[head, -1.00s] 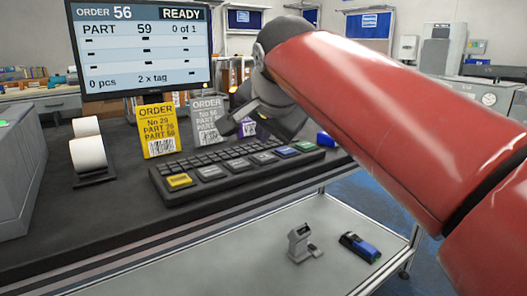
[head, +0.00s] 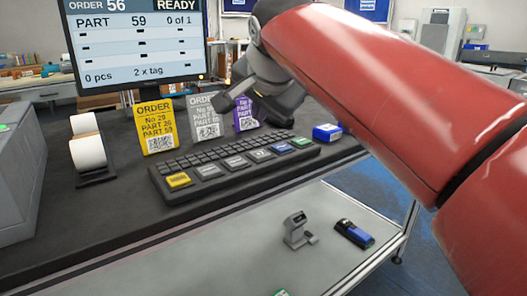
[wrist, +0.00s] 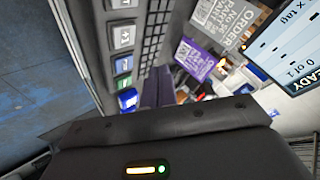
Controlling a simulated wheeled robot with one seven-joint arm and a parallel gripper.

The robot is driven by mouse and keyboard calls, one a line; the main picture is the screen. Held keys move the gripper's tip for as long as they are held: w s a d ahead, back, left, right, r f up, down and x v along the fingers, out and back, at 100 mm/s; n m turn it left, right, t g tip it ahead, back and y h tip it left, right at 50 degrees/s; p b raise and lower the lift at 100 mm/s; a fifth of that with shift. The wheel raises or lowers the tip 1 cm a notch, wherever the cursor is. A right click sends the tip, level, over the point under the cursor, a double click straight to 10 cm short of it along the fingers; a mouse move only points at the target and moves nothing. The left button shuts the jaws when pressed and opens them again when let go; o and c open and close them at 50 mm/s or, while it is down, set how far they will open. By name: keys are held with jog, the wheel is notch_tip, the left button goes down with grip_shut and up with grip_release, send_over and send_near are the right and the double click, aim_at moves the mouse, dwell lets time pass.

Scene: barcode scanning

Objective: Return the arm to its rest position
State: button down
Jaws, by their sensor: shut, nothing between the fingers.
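My red arm (head: 400,90) reaches in from the right of the head view and ends in my dark gripper (head: 226,98). The gripper is shut and empty, raised in the air in front of the order cards, above the keyboard (head: 235,165). In the head view it partly covers the grey order card (head: 207,130) and the purple card (head: 245,122). The wrist view is turned sideways; the dark gripper housing (wrist: 165,130) fills its bottom, with the keyboard (wrist: 128,60) and purple card (wrist: 193,58) beyond.
A monitor (head: 140,55) and yellow order card (head: 156,130) stand left of the gripper. Label rolls (head: 88,151) are further left. A blue-and-white box (head: 327,132) is right of the keyboard. A grey scanner-like device (head: 297,230) and a blue-black item (head: 354,233) lie on the lower shelf.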

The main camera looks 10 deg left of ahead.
jog(key=s+d+f+n+g+h, duration=0.1)
jog(key=s+d+f, duration=0.3)
jog(key=d, duration=0.5)
jog(key=s+d+f+n+h, duration=0.1)
jog(key=s+d+f, duration=0.1)
jog(key=d+f, duration=0.55)
jog(key=s+d+f+n+g+h, duration=0.1)
jog(key=s+d+f+n, duration=0.1)
jog(key=s+d+f, duration=1)
notch_tip(320, 180, down, 4)
jog(key=shift+s+d+g+h, duration=0.3)
jog(key=shift+s+g+h, duration=0.1)
jog(key=shift+s, duration=0.35)
